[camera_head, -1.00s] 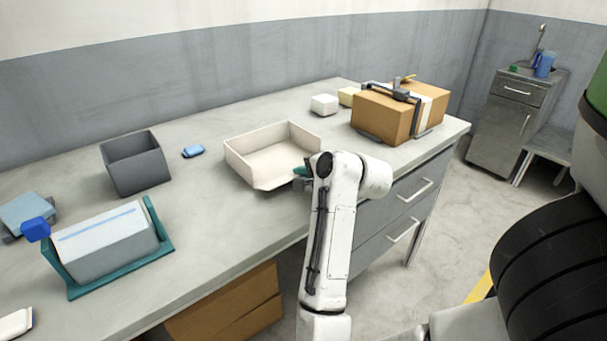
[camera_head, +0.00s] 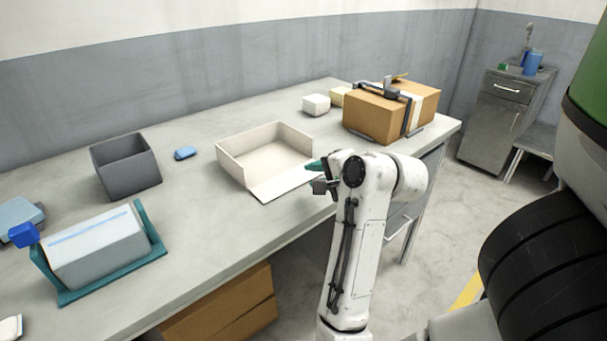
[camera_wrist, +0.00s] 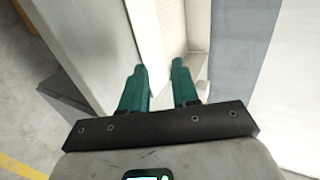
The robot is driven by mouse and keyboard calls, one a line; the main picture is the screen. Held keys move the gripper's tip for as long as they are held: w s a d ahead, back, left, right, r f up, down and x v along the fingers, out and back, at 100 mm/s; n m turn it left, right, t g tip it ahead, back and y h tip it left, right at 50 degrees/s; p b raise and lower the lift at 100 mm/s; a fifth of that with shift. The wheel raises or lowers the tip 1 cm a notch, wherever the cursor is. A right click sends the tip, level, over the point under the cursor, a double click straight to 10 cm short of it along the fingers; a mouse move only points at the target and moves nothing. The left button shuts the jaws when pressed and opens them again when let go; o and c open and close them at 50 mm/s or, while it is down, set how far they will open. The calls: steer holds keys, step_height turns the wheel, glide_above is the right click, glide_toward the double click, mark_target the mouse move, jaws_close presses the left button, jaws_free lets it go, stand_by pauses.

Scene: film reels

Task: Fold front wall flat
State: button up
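The cream open-topped box (camera_head: 228,170) stands on the workbench with its left, back and right walls upright. Its front wall (camera_head: 285,183) is folded outward and down toward the bench's front edge, lying flat or nearly so. My gripper (camera_head: 316,176) is beside the right end of that front wall, close to the bench edge; contact cannot be told. In the wrist view my gripper (camera_wrist: 160,75) shows two teal fingers standing apart, with nothing held between them. Part of the box interior (camera_wrist: 172,30) appears beyond the fingertips.
The bench (camera_head: 210,220) also holds a dark grey bin (camera_head: 126,175), a blue item (camera_head: 186,153), a grey box in a teal cradle (camera_head: 98,247), a white block (camera_head: 316,105) and a clamped cardboard carton (camera_head: 375,116).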

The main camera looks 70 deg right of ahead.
steer(key=shift+p+v, duration=0.75)
steer(key=shift+v, duration=0.35)
steer(key=shift+a, duration=0.1)
